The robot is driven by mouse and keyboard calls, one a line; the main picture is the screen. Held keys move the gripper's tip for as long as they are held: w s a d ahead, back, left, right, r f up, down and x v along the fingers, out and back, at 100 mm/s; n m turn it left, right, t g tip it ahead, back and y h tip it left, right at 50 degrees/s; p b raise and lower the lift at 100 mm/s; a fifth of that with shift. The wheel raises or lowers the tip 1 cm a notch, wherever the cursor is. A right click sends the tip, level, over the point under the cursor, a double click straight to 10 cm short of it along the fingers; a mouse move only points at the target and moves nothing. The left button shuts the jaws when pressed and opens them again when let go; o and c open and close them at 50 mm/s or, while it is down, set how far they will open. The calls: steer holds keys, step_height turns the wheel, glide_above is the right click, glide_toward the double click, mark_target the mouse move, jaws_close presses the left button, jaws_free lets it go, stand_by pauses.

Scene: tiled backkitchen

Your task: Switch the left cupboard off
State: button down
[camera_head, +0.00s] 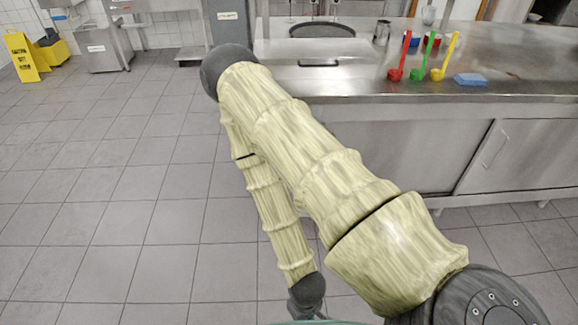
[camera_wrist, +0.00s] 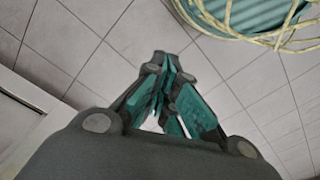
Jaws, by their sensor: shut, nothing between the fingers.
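A long steel counter has cupboards under it in the camera_head view. The left cupboard panel (camera_head: 375,150) is plain grey, appears closed and is partly hidden behind my arm. The right cupboard panel (camera_head: 525,155) has a slanted bar handle (camera_head: 495,150) and also appears closed. I see no switch on either panel. My gripper (camera_wrist: 165,68) shows in the camera_wrist view, with its teal fingers together and empty above the tiled floor. It touches nothing there. In the camera_head view my arm folds downward in front of the counter, and I cannot make out the gripper.
Red (camera_head: 400,58), green (camera_head: 424,58) and yellow (camera_head: 446,57) ladles and a blue sponge (camera_head: 470,79) are on the counter. A yellow floor sign (camera_head: 22,57) stands far left. The tiled floor on the left is clear. A pale panel (camera_wrist: 18,130) edges the camera_wrist view.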

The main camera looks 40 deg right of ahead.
steer(key=w+d+f+n+t+h+b, duration=0.1)
steer(key=w+d+f+n+t+b, duration=0.15)
steer(key=w+b, duration=0.45)
steer(key=w+d+f+n+t+h+b, duration=0.1)
steer(key=w+d+f+t+b, duration=0.25)
steer(key=w+b, duration=0.45)
steer(key=w+d+f+n+t+h+b, duration=0.1)
steer(key=w+d+f+n+t+b, duration=0.2)
steer(key=w, duration=0.7)
steer(key=w+d+r+n+t+h+b, duration=0.2)
steer(key=w+d+b, duration=0.3)
steer(key=w+b, duration=0.3)
steer(key=w+d+r+n+t+h+b, duration=0.3)
steer(key=w+b, duration=0.6)
steer(key=b, duration=0.5)
steer(key=shift+d+r+t+h+b, duration=0.3)
steer(key=shift+d+r+t+h, duration=0.45)
steer(key=shift+d+t+h, duration=0.7)
steer(key=shift+d+n+g+y, duration=0.25)
steer(key=shift+d+y, duration=0.1)
steer(key=b+x, duration=0.6)
steer(key=x, duration=0.8)
steer(key=shift+b, duration=0.3)
